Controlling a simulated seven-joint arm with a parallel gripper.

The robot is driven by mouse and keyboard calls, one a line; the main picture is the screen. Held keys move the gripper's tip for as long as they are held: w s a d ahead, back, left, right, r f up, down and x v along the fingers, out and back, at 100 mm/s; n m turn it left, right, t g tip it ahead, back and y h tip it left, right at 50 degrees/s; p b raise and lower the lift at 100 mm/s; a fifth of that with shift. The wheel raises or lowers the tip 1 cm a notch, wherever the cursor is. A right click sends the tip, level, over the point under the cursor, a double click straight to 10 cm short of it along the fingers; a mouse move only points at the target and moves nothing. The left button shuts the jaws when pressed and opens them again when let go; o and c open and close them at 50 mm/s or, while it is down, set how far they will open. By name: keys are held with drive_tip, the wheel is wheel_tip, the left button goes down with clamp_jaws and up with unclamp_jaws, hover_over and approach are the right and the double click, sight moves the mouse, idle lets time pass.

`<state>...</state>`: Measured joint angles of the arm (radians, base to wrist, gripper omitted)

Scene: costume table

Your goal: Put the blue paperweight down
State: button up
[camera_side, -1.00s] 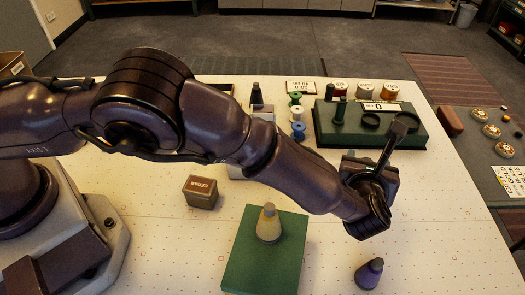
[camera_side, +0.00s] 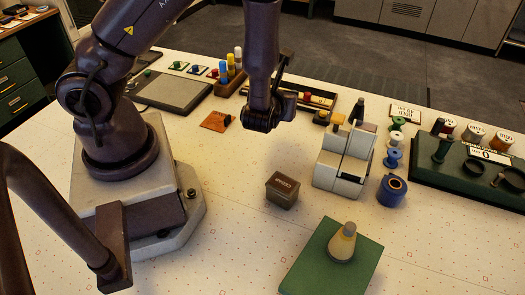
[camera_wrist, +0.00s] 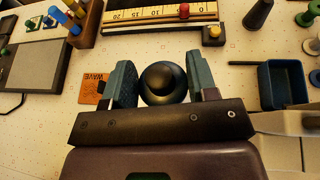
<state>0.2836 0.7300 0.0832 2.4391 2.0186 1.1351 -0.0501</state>
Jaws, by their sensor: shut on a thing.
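My gripper (camera_wrist: 162,82) is shut on a dark, round-topped paperweight (camera_wrist: 166,83), held between its two grey-blue fingers in the wrist view. It looks nearly black from above, so I cannot make out a blue colour. In the side view my gripper (camera_side: 268,118) points down behind the small brown box, and the held thing is hidden by the gripper. I cannot tell whether its base touches the table (camera_side: 235,225). An orange card (camera_wrist: 92,88) lies just left of the fingers in the wrist view; it also shows in the side view (camera_side: 215,121).
A ruler tray (camera_wrist: 150,15) lies beyond the fingers, and a blue tray (camera_wrist: 282,85) to their right. A brown box (camera_side: 283,190), a grey block unit (camera_side: 343,165) and a green block (camera_side: 310,262) bearing a yellowish paperweight (camera_side: 342,243) stand nearer the camera. Table between card and brown box is clear.

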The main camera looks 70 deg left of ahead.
drive_tip(key=m+t+h, duration=0.1)
drive_tip(key=m, duration=0.1)
hover_over(261, 152)
wheel_tip(261, 152, down, 4)
drive_tip(key=f, duration=0.1)
drive_tip(key=shift+t, duration=0.3)
drive_tip(key=shift+f, duration=3.65)
drive_tip(key=shift+f, duration=0.1)
drive_tip(key=o, duration=1.1)
drive_tip(key=shift+c, duration=0.2)
